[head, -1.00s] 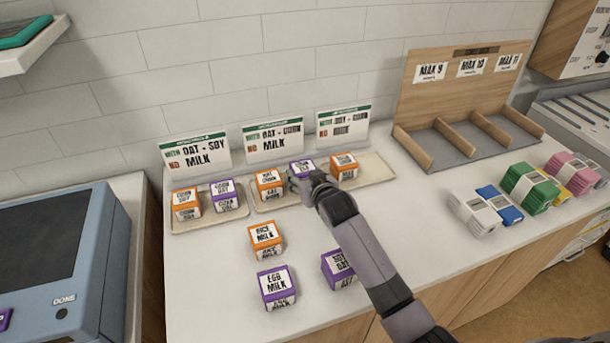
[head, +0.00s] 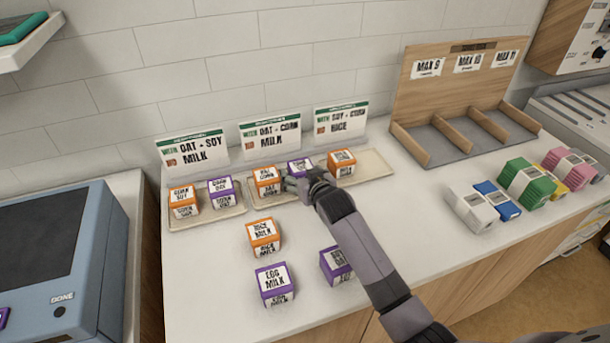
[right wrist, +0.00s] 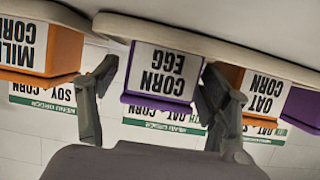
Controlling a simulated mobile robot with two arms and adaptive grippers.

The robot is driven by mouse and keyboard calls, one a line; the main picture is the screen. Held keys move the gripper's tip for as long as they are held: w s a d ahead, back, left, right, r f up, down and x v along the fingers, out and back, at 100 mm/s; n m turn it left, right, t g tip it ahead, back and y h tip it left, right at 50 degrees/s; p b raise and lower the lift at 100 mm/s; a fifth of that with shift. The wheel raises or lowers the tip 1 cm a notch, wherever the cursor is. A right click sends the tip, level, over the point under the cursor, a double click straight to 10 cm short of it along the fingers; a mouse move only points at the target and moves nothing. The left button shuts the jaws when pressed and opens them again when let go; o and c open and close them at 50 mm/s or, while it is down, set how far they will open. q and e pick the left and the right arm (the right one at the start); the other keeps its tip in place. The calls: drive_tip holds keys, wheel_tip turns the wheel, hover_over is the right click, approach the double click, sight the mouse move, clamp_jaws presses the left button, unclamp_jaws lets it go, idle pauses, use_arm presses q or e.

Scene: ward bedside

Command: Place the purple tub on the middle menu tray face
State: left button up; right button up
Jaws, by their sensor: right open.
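A purple tub (head: 298,167) labelled CORN EGG stands on the middle menu tray (head: 287,195), right of an orange tub (head: 267,181). It also shows in the upside-down right wrist view (right wrist: 160,75), upright on the tray. My right gripper (head: 298,184) is at the tub's front and hides its lower part in the head view. In the right wrist view its fingers (right wrist: 155,100) are spread on either side of the tub, with gaps visible. The middle sign (head: 270,133) reads OAT, CORN, MILK. My left gripper is not in view.
The left tray (head: 207,217) holds an orange and a purple tub; the right tray (head: 375,169) holds an orange tub (head: 341,163). An orange tub (head: 263,236) and purple tubs (head: 275,285) (head: 336,264) stand loose in front. A wooden divider (head: 462,130) stands right.

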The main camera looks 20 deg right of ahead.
drive_tip(key=shift+r, duration=0.55)
drive_tip(key=v, duration=0.7)
drive_tip(key=shift+s+b, duration=0.25)
drive_tip(key=shift+b, duration=0.05)
drive_tip(key=shift+r, duration=0.1)
